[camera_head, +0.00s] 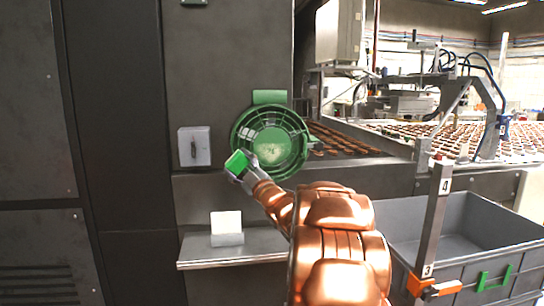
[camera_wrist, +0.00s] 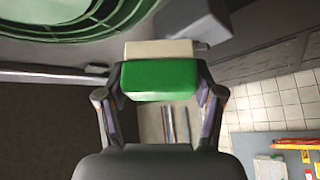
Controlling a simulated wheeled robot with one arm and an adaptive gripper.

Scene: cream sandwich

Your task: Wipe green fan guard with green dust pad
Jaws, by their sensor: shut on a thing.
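The green fan guard (camera_head: 272,143) is a round grille with a pale dusty patch at its hub, fixed to the dark machine front in the head view. Its lower rim curves across the top left of the wrist view (camera_wrist: 70,25). The green dust pad (camera_head: 237,162) is held at the guard's lower left edge. In the wrist view the pad (camera_wrist: 160,80) shows a green block with a cream layer beyond it. My gripper (camera_wrist: 160,84) is shut on the pad from both sides; it also shows in the head view (camera_head: 240,172). I cannot tell whether the pad touches the guard.
A grey switch box (camera_head: 195,146) is left of the guard. A metal shelf (camera_head: 270,250) with a white card (camera_head: 227,228) juts out below. A grey bin (camera_head: 460,235) and a numbered post (camera_head: 432,220) stand at the right, before a conveyor of biscuits (camera_head: 480,137).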

